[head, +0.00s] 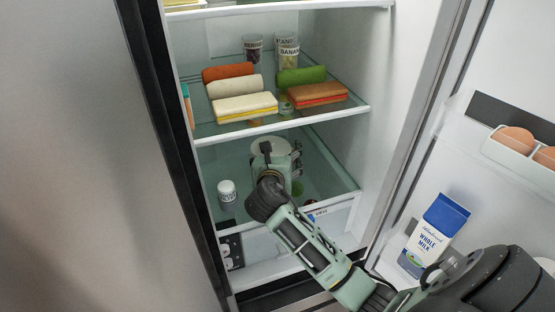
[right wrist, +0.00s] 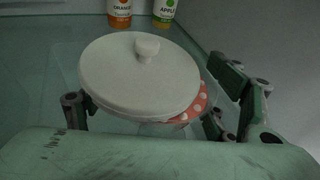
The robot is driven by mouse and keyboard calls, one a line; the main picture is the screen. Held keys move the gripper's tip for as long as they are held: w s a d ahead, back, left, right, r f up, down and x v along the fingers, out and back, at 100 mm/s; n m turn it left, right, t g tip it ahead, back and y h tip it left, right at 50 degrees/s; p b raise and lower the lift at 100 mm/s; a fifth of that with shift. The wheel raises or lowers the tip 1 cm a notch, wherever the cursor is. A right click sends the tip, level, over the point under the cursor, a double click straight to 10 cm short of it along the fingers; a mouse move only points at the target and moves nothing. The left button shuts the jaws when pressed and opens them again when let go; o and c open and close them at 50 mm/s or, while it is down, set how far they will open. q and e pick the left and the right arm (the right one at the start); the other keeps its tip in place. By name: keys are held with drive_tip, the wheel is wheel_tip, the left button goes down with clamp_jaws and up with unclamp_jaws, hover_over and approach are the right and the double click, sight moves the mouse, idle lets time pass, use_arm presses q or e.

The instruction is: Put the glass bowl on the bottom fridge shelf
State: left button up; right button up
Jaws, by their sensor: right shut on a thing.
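The glass bowl shows in the right wrist view as a dish with a round white knobbed lid (right wrist: 140,75). A red, white-dotted edge (right wrist: 190,108) shows under the lid; the rest of its side is hidden. In the head view its pale top (head: 265,144) shows behind my right gripper (head: 277,160). My right gripper reaches in over the bottom fridge shelf (head: 325,180), its fingers on either side of the bowl and shut on it. I cannot tell whether the bowl touches the shelf. My left gripper is not in view.
A white jar (head: 227,191) stands left on the bottom shelf. Orange (right wrist: 119,12) and apple (right wrist: 164,12) bottles stand behind the bowl. The shelf above holds sandwiches (head: 245,107) and rolls. The open door at right holds a milk carton (head: 434,236) and eggs (head: 515,140).

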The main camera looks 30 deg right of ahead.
drive_tip(key=shift+s+f, duration=0.1)
drive_tip(key=shift+f, duration=0.9)
drive_tip(key=shift+f, duration=0.1)
drive_tip(key=o, duration=2)
drive_tip(key=shift+a+f, duration=0.1)
drive_tip(key=b+v, duration=0.1)
drive_tip(key=v, duration=1.1)
drive_tip(key=shift+b, duration=0.4)
